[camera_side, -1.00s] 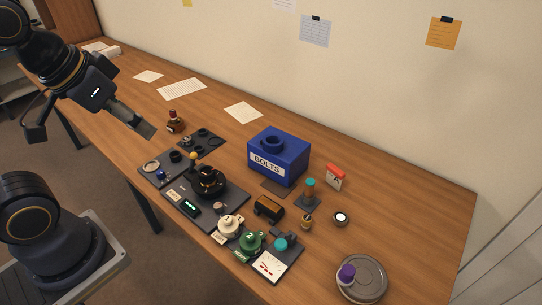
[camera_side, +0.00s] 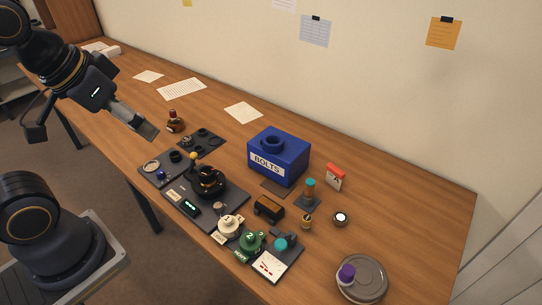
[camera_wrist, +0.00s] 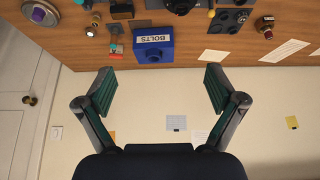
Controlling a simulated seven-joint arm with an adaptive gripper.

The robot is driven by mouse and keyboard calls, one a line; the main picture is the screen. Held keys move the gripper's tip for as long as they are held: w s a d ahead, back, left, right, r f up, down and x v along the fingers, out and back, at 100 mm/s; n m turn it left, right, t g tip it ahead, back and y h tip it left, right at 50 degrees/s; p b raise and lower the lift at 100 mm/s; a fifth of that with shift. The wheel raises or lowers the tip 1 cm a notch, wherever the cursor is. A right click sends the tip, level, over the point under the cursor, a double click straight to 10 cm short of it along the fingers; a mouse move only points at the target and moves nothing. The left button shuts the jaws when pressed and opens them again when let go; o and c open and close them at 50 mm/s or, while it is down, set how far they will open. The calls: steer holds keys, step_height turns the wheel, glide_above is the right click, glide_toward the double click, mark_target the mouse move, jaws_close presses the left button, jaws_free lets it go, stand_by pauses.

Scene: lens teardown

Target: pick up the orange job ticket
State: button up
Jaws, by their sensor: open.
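The orange job ticket (camera_side: 444,34) hangs on the wall at the upper right of the side view, under a black clip. In the wrist view a small part of the orange ticket (camera_wrist: 112,134) shows low on the left, mostly hidden behind my gripper's left finger. My gripper (camera_wrist: 160,87) is open and empty, its two fingers spread wide. In the side view my gripper (camera_side: 146,129) is at the left, above the bench, far from the ticket.
A grey sheet (camera_side: 315,31) hangs on the wall left of the ticket. The bench's back right is bare.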

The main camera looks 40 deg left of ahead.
steer(key=w+d+r+t, duration=0.2)
steer(key=w+r, duration=0.7)
steer(key=w, duration=0.4)
steer(key=m+g+h, duration=0.1)
steer(key=m+g, duration=0.1)
glide_above(335, 169)
steer(key=s+a, duration=0.5)
step_height(335, 169, down, 14)
steer(key=shift+m+g, duration=0.4)
steer(key=shift+g, duration=0.3)
steer(key=w+d+f, duration=0.1)
steer(key=f, duration=0.5)
steer(key=w+d+f, duration=0.1)
steer(key=d+f, duration=0.1)
steer(key=f, duration=0.5)
steer(key=w+d+f, duration=0.1)
steer(key=d+f, duration=0.1)
steer(key=f, duration=0.4)
steer(key=shift+w+f, duration=0.25)
steer(key=shift+f, duration=0.15)
steer(key=x, duration=0.6)
steer(key=shift+a, duration=0.2)
steer(key=shift+s, duration=0.1)
steer(key=c, duration=1.1)
